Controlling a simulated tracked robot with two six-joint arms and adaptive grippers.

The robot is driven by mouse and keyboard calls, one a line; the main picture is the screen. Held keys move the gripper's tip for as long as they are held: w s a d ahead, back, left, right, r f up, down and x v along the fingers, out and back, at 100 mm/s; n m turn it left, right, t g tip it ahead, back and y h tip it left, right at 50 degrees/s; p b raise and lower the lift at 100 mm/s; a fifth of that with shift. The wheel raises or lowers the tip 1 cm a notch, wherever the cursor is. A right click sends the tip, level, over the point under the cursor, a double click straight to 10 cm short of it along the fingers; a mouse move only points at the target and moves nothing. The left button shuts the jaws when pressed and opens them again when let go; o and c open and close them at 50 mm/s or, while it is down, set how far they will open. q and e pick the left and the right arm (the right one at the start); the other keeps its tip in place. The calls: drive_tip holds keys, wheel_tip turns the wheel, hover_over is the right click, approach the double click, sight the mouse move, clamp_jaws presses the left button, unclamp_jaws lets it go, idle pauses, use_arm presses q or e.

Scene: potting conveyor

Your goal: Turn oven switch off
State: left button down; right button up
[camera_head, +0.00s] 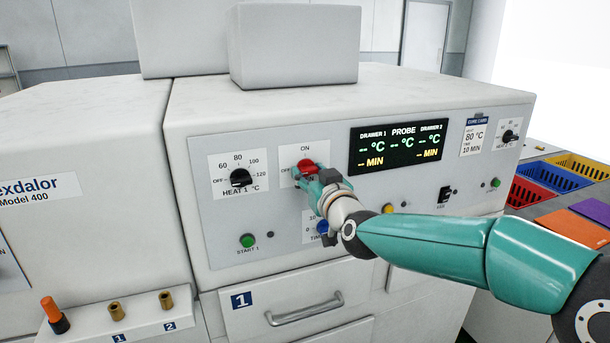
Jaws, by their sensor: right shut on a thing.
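The oven (195,165) is a white cabinet with a grey control panel. Its switch is a red knob (306,166) on a white plate marked ON at the top and OFF at the left. My right gripper (312,177) comes in from the right and is shut on the red knob. The gripper covers the lower part of the knob and plate, so the knob's exact angle is hard to tell. The display (399,146) is lit and shows dashes for °C and MIN. My left gripper is not in view.
A black heat knob (240,178) and a green start button (247,241) sit left of the switch. A blue knob (322,227) below is partly hidden by my right arm. A drawer handle (304,309) sticks out below. Coloured crates (536,199) stand at the right.

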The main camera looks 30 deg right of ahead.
drive_tip(key=shift+r, duration=0.4)
drive_tip(key=o, duration=1.1)
drive_tip(key=shift+f, duration=0.1)
drive_tip(key=shift+o, duration=0.2)
drive_tip(key=shift+f, duration=0.1)
drive_tip(key=v, duration=1.2)
drive_tip(key=shift+f, duration=0.15)
